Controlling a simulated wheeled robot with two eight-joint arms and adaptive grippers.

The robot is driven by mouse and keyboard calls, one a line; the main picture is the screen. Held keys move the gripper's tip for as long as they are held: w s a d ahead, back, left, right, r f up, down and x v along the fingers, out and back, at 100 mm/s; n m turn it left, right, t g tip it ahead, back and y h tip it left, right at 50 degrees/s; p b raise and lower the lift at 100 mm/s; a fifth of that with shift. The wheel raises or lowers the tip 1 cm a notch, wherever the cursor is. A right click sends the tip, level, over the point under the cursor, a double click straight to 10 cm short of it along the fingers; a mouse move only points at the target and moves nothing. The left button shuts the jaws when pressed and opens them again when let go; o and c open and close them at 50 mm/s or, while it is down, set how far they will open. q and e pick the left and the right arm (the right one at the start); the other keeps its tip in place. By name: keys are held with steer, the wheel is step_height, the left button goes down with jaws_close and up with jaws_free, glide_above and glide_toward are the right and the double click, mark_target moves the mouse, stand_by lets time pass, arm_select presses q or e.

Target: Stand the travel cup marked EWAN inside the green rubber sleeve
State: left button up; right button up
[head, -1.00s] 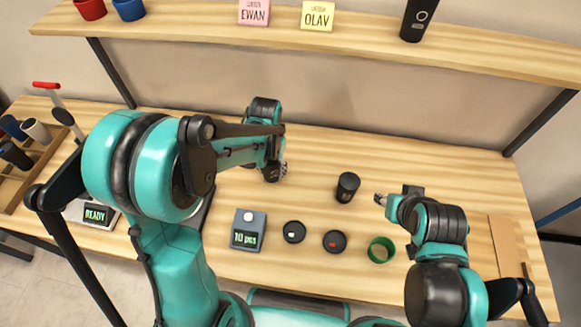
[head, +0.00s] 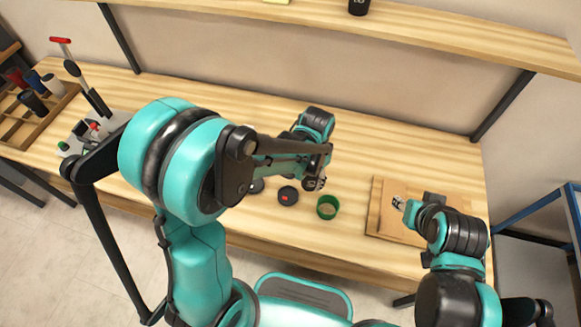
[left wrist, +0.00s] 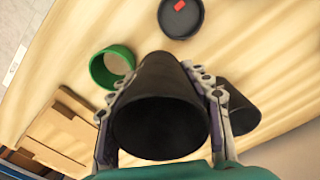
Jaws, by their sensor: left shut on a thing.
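My left gripper (left wrist: 160,100) is shut on a black travel cup (left wrist: 158,120), seen in the left wrist view from its dark near end. No name shows on it. The green rubber sleeve (left wrist: 112,67) is an open ring on the table, just left of the held cup's far end in that view. In the head view the sleeve (head: 328,207) lies a little right of and nearer than my left gripper (head: 314,184); the arm hides the held cup. A second black cup (left wrist: 238,108) is right of the gripper. My right gripper (head: 397,203) is near a brown board; its fingers are too small to read.
A dark round lid with a red mark (head: 288,195) lies left of the sleeve; it also shows in the left wrist view (left wrist: 181,16). The brown board (head: 385,222) lies to the right. A wooden rack (head: 45,122) with several cups stands at far left. A shelf (head: 420,37) runs behind.

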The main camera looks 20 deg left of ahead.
arm_select(q)
steer(key=s+d+r+m+p, duration=0.1)
steer(key=s+d+r+m, duration=0.1)
steer(key=s+d+m, duration=0.35)
steer(key=shift+n, duration=0.55)
steer(key=shift+w+d+f+b, duration=0.3)
steer(key=shift+f+b, duration=0.5)
steer(key=shift+f, duration=0.2)
steer(key=shift+w+d+f+b, duration=0.3)
steer(key=shift+f+b, duration=0.5)
steer(key=shift+f, duration=0.25)
steer(key=shift+w+d+f+b, duration=0.2)
steer(key=shift+w+f+b, duration=0.1)
steer(key=shift+f+b, duration=0.6)
steer(key=shift+f, duration=0.1)
steer(key=o, duration=1.4)
step_height(320, 180, up, 8)
steer(key=p, duration=0.6)
